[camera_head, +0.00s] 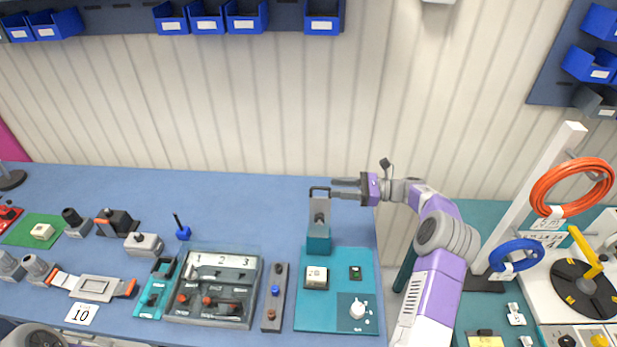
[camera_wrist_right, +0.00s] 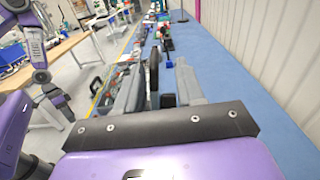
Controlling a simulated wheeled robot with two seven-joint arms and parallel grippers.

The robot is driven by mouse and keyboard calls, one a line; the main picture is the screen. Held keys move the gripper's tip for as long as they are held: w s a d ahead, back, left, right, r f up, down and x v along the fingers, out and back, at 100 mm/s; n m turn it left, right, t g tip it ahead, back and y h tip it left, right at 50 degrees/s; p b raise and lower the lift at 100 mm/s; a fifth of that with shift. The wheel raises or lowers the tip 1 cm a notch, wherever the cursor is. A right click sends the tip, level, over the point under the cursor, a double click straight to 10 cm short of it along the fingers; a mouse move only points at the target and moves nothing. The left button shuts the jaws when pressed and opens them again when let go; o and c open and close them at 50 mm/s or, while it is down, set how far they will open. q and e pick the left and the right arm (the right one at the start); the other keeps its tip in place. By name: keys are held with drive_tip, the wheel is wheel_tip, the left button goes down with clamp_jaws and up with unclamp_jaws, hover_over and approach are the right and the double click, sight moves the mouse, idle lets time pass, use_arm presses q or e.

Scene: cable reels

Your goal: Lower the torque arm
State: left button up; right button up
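An upright grey arm (camera_head: 319,208) with a dark bar handle (camera_head: 319,188) at its top stands on a teal block (camera_head: 318,243); I take it as the torque arm. The block is at the back of a teal board (camera_head: 325,318). My right gripper (camera_head: 335,188) comes in from the right, level with the handle, its fingers apart. In the right wrist view a dark upright piece (camera_wrist_right: 153,72) shows between the parted fingers (camera_wrist_right: 163,88), nearer the left one. Whether they touch it I cannot tell. My left gripper does not show clearly.
The board also carries a cream button box (camera_head: 316,277) and a white knob (camera_head: 358,310). A grey box numbered 1, 2, 3 (camera_head: 222,262) stands left. Orange (camera_head: 545,200) and blue (camera_head: 492,258) cable coils hang at right. The blue table behind the board is clear.

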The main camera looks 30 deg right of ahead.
sight(318, 188)
drive_tip(key=x, duration=0.3)
drive_tip(key=p+x, duration=0.1)
drive_tip(key=x, duration=0.2)
drive_tip(key=shift+s+a+r, duration=0.1)
drive_tip(key=shift+s+a, duration=0.15)
drive_tip(key=shift+a, duration=0.2)
drive_tip(key=shift+w, duration=0.1)
clamp_jaws()
